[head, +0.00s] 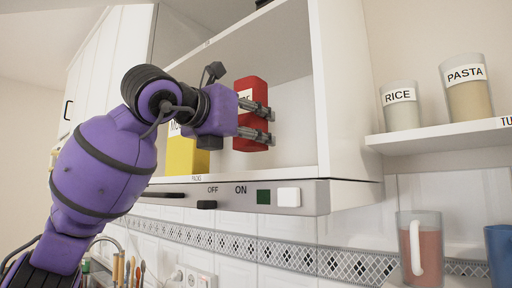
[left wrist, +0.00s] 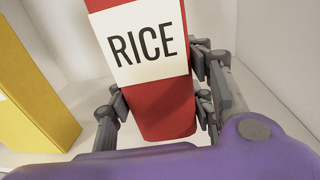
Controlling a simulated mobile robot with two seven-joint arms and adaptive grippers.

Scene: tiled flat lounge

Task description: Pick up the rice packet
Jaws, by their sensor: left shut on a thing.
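The rice packet is a red box with a white RICE label; in the head view (head: 251,85) it is upright inside the open wall cabinet, and it shows close up in the left wrist view (left wrist: 162,108). My left gripper (head: 258,121) is shut on it, with a finger on each side of its lower part in the left wrist view (left wrist: 160,105). The gripper partly covers the packet and its label in the head view. I cannot tell whether its base touches the cabinet floor. My right gripper is not in view.
A yellow packet (head: 181,158) stands just left of the rice packet. The cabinet's side wall (head: 346,90) is to the right, with clear space between. A shelf (head: 445,135) further right holds RICE (head: 400,112) and PASTA (head: 468,100) jars. A hood panel (head: 225,194) runs below.

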